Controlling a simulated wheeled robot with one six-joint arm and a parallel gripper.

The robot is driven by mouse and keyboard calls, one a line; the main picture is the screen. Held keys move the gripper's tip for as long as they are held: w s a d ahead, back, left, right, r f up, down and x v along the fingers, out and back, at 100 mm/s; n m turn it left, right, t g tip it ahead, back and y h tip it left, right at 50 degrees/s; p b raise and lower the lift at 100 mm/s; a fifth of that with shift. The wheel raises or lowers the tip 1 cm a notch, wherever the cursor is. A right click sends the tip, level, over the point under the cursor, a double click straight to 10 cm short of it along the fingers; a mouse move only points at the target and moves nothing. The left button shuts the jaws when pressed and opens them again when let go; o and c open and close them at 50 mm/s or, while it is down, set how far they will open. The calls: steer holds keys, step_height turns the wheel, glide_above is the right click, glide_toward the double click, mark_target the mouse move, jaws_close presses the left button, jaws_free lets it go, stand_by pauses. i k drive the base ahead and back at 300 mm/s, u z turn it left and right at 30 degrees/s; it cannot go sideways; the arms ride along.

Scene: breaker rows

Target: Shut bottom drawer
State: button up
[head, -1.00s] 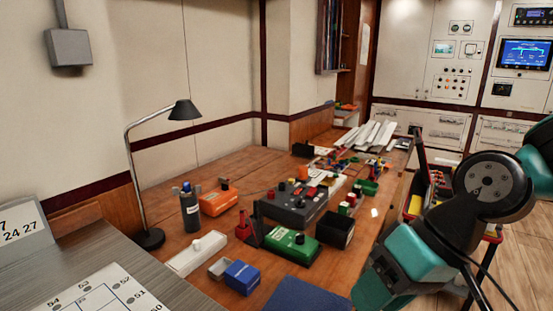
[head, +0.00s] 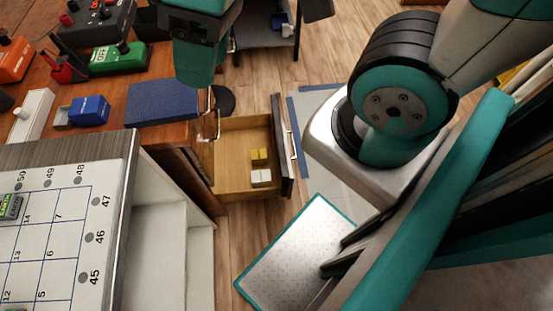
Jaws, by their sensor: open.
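The bottom drawer (head: 235,183) is pulled well out from the wooden desk in the head view, so its bare wooden inside shows. Its dark front panel (head: 283,148) is at the right end, with a metal handle on the outer face. Yellow and white blocks (head: 260,167) lie inside near the front. My teal arm links hang at the top and right of the view, apart from the drawer.
The desk (head: 160,148) holds a blue pad (head: 162,103), a blue box (head: 89,110) and a green device (head: 118,57). Metal handles (head: 212,125) stick out on the desk front above the drawer. Wooden floor (head: 262,215) is open around the drawer front. A numbered panel (head: 50,240) is at lower left.

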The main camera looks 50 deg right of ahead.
mark_target(240, 136)
steer(key=u, duration=0.55)
steer(key=k, duration=1.3)
steer(key=z, duration=0.9)
steer(key=k, duration=0.75)
steer(key=u, duration=0.45)
steer(key=i, duration=1.45)
steer(key=z, duration=0.3)
